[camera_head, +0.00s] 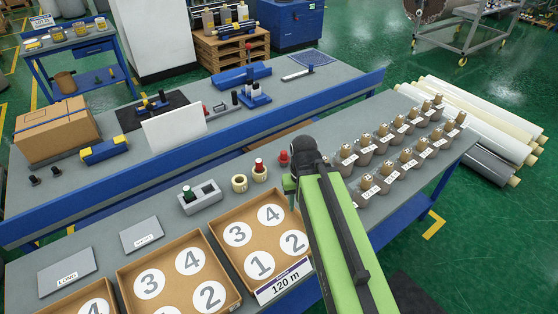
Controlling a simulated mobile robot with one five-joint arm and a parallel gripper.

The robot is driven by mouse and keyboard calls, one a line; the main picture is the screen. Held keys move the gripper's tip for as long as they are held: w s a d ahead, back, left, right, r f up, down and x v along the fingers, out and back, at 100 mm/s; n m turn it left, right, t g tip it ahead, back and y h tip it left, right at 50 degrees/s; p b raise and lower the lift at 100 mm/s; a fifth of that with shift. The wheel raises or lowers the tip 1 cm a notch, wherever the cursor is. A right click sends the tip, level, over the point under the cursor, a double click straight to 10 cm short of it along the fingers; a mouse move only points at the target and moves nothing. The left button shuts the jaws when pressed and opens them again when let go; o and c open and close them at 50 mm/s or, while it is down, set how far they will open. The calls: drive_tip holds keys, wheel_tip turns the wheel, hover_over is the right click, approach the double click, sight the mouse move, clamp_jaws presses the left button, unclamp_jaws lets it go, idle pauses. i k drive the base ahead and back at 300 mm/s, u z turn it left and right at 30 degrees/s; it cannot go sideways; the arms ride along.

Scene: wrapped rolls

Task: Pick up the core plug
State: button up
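A small red plug-like piece (284,158) stands on the grey bench just left of my gripper. Another red-topped piece (259,164) sits at the top of a cream core (260,174). A dark green plug-like piece (188,192) stands at the left end of a grey two-hole block (207,194). I cannot tell for certain which of these is the core plug. My green arm reaches up from the bottom, and my gripper (292,180) is at its far end over the bench. Its fingers are mostly hidden by the arm, and I see nothing held.
A second cream core (239,183) stands beside the block. Cardboard trays with numbered circles (238,284) line the near edge, one labelled 120 m (284,285). Several wrapped rolls (365,190) stand in rows at right. A blue rail (200,164) runs along behind.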

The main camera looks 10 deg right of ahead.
sight(284, 158)
drive_tip(key=u, duration=3.4)
drive_tip(key=k, duration=2.35)
drive_tip(key=z, duration=0.6)
drive_tip(key=i, duration=1)
drive_tip(key=z, duration=0.1)
